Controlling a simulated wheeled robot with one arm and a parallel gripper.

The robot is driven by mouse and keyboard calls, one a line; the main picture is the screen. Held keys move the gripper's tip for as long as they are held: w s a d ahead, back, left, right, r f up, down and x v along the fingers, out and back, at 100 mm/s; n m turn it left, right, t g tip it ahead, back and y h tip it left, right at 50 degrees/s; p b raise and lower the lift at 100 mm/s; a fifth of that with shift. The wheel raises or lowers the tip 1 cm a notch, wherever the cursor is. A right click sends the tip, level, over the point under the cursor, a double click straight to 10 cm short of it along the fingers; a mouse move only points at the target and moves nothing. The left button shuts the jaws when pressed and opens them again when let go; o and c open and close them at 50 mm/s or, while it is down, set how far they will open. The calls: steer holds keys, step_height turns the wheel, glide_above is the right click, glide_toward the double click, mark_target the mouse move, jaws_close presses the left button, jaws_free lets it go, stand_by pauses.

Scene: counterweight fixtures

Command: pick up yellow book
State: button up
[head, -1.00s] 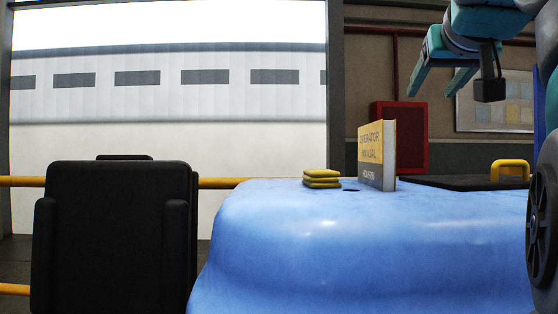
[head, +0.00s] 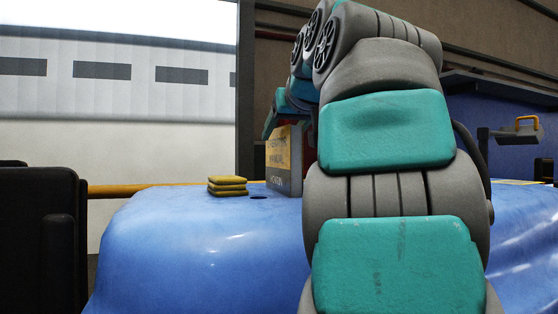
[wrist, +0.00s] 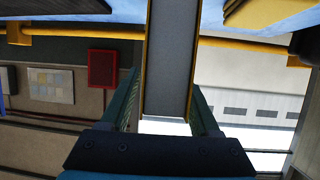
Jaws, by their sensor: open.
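The yellow book (head: 282,155), a manual with a yellow and grey cover, stands upright on the blue-covered surface (head: 190,250). In the wrist view, which looks upside down, the book (wrist: 168,55) shows edge-on as a grey strip with yellow borders. My gripper (wrist: 165,92) is open, with one teal finger on each side of the book; I cannot tell whether either touches it. In the head view a teal fingertip shows by the book's upper left; the rest is hidden.
A stack of yellow pads (head: 228,186) lies just left of the book, by a small dark hole (head: 258,197). A black chair (head: 40,240) stands left. A yellow rail (head: 120,188) runs behind. A yellow handle (head: 528,124) shows at right.

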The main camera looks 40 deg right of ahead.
steer(key=shift+w+d+f, duration=0.1)
steer(key=shift+w+f, duration=0.05)
steer(key=shift+w, duration=0.2)
steer(key=shift+c, duration=0.2)
jaws_close()
stand_by(1.0)
